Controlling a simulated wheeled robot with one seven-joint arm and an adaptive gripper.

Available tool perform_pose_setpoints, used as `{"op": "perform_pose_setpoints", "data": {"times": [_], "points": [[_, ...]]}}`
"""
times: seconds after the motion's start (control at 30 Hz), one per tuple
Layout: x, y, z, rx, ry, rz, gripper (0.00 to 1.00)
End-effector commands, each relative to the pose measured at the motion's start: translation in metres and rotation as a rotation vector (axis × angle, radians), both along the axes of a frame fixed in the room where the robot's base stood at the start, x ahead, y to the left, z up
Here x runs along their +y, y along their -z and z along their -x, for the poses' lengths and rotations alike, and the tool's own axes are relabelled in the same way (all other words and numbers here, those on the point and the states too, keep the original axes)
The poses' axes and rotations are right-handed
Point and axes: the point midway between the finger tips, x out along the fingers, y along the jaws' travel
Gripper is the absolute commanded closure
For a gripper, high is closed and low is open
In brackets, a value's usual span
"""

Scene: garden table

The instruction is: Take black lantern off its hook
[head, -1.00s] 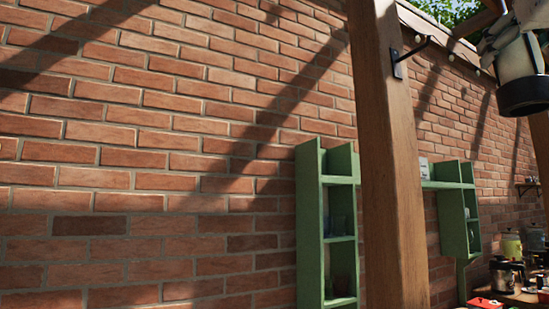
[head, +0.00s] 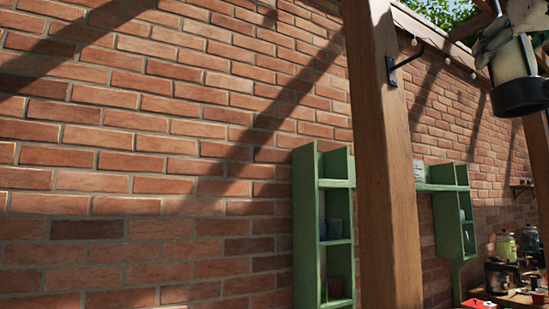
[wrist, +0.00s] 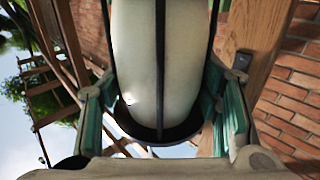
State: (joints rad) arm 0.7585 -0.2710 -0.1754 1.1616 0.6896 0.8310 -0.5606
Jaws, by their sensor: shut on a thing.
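The black lantern (head: 522,97) hangs in the upper right of the head view, upright or nearly so, with a pale candle inside and a round black base; its top is cut off by the frame. In the wrist view the lantern (wrist: 159,132) fills the middle, its pale candle behind thin black bars. My gripper (wrist: 160,95) is shut on it, with a green-padded finger at each side. The gripper (head: 494,42) also shows at the lantern's left in the head view. A black hook (head: 406,62) juts from the wooden post, bare and apart from the lantern in the picture.
The thick wooden post (head: 383,170) stands left of the lantern. Behind it are a brick wall (head: 150,150) and green shelves (head: 323,230). Jars and a red item (head: 478,304) sit on a table at lower right. A string of bulbs runs along the wall top.

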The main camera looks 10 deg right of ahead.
Motion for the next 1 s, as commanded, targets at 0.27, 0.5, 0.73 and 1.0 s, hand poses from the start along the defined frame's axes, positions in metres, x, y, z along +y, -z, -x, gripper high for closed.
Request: {"op": "perform_pose_setpoints", "data": {"times": [0.27,0.5,0.73,1.0], "points": [[0.001,-0.012,0.001,-0.002,-0.001,0.002,0.88],[-0.004,-0.012,-0.001,-0.003,-0.001,0.0,0.88],[-0.013,-0.013,-0.004,-0.003,-0.001,0.001,0.88],[-0.025,-0.013,-0.009,-0.003,-0.001,0.0,0.88]]}}
